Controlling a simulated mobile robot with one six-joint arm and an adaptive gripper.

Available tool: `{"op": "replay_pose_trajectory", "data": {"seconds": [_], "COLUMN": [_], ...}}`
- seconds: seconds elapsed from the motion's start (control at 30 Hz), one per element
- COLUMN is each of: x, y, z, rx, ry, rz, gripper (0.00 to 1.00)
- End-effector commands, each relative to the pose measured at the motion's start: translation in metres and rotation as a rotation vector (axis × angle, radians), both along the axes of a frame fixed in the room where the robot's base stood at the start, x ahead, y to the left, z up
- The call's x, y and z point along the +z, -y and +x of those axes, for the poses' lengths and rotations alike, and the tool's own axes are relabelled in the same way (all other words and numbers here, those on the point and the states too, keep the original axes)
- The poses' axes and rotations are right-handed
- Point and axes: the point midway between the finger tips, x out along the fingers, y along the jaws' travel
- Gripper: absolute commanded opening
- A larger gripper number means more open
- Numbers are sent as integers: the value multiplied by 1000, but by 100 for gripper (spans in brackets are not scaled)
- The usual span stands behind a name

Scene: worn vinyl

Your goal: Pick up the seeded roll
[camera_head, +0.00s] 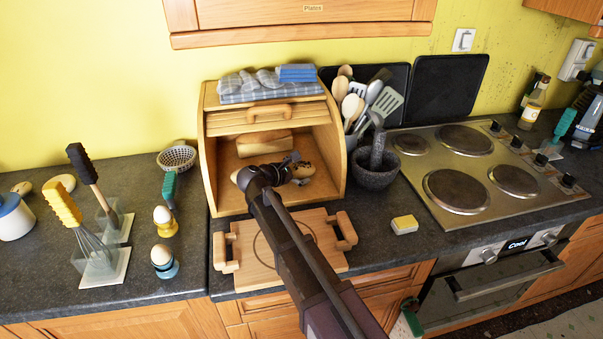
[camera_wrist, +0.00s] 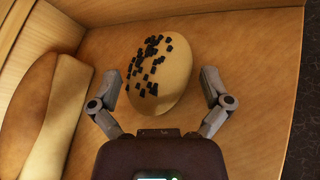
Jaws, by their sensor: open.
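The seeded roll (camera_wrist: 160,68) is a pale tan, rounded roll with dark square seeds on its upper left side. It lies on the wooden floor of the open bread box (camera_head: 211,150). My gripper (camera_wrist: 167,92) is open, with one finger on each side of the roll's near end. My arm reaches into the bread box from the front.
A bread loaf (camera_head: 264,143) lies behind in the box; bread also shows left in the wrist view (camera_wrist: 45,115). A wooden tray (camera_head: 258,276) lies under my arm. A stone mortar (camera_head: 374,177) and utensils (camera_head: 355,100) stand right of the box. Egg cups (camera_head: 165,262) stand left.

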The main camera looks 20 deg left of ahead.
Motion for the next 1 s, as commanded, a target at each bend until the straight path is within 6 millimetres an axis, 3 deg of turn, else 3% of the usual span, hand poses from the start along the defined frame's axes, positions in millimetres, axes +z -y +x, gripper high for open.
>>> {"op": "replay_pose_trajectory", "data": {"seconds": [0.67, 0.9, 1.0], "x": [-3, -3, -3], "y": [2, 2, 2], "z": [6, 6, 6], "rx": [2, 2, 2], "ry": [0, 0, 0], "rz": [0, 0, 0], "gripper": [98, 33, 32]}}
